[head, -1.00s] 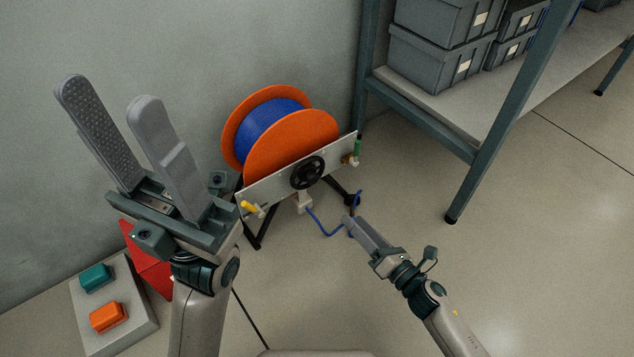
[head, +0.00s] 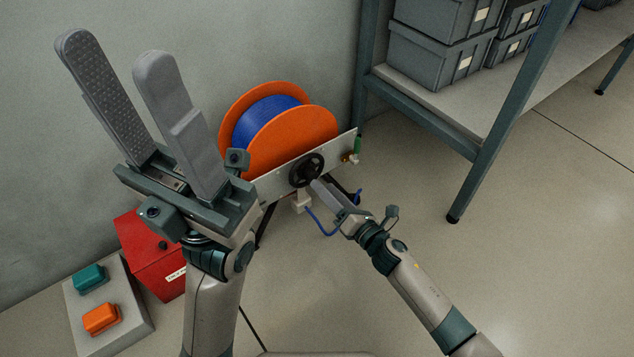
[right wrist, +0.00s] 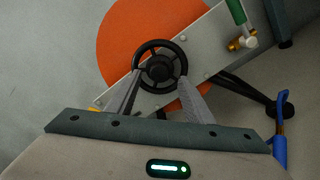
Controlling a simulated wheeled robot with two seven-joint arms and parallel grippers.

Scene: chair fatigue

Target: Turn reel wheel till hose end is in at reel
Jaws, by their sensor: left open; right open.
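The orange hose reel (head: 293,140) with blue hose (head: 265,120) wound on it stands against the wall. Its black reel wheel (head: 306,170) is on the front plate (head: 338,152); the wheel also shows in the right wrist view (right wrist: 160,67). A blue hose length hangs below the plate, and its end (head: 358,196) is near the stand's right foot. My right gripper (head: 316,184) is open, its fingers at the lower part of the wheel, one on each side of it in the right wrist view (right wrist: 157,85); contact is unclear. My left gripper (head: 115,48) is open, empty and raised at left.
A green-handled valve (right wrist: 238,15) sits at the plate's right end. A shelf rack (head: 485,150) with grey bins stands at right. A red box (head: 150,262) and a panel with teal and orange buttons (head: 110,335) are at lower left. The floor at right is clear.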

